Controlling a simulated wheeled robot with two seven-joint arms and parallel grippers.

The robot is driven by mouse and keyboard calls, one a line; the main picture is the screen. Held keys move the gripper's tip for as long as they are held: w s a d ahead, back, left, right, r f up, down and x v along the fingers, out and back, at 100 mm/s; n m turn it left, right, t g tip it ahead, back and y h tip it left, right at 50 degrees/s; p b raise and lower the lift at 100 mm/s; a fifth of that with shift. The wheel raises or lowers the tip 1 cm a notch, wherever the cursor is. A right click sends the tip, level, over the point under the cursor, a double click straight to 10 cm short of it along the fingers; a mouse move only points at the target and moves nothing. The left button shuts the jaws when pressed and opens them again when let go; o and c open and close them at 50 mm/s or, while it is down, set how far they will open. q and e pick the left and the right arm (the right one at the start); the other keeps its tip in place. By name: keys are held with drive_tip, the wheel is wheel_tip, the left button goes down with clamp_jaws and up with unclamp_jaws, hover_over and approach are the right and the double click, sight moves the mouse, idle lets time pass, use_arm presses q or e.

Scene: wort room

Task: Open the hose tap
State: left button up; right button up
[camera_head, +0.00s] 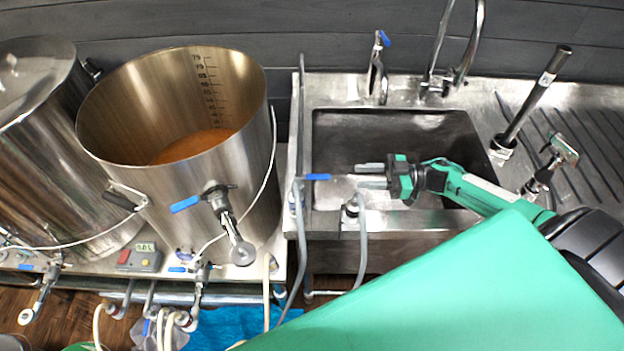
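A tap with a blue lever (316,177) sits at the front left corner of the sink. Its lever points right, and a grey hose (297,240) hangs down from it. My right gripper (362,176) reaches in from the right over the front of the sink. Its two pale fingers point left toward the blue lever and are apart, with nothing visible between them. The fingertips are a short gap to the right of the lever's end. A second hose (361,245) hangs from a fitting just below the gripper. My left gripper is out of view.
The steel sink (450,216) has a blue-handled tap (378,75) and a curved faucet (468,50) at its back. A big open pot (235,165) with a blue-handled valve (186,204) stands to the left. An upright black-handled tube (530,100) stands right of the basin.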

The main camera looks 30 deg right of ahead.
sight(314, 176)
drive_tip(key=p+x, duration=0.2)
drive_tip(key=x, duration=0.4)
drive_tip(key=p+x, duration=0.1)
drive_tip(key=x, duration=0.5)
drive_tip(key=shift+a+r+p, duration=0.1)
drive_tip(key=shift+r+p, duration=0.1)
drive_tip(key=shift+p, duration=0.15)
drive_tip(key=shift+w+a+f, duration=0.1)
drive_tip(key=shift+w+a, duration=0.25)
drive_tip(key=shift+a, duration=0.2)
clamp_jaws()
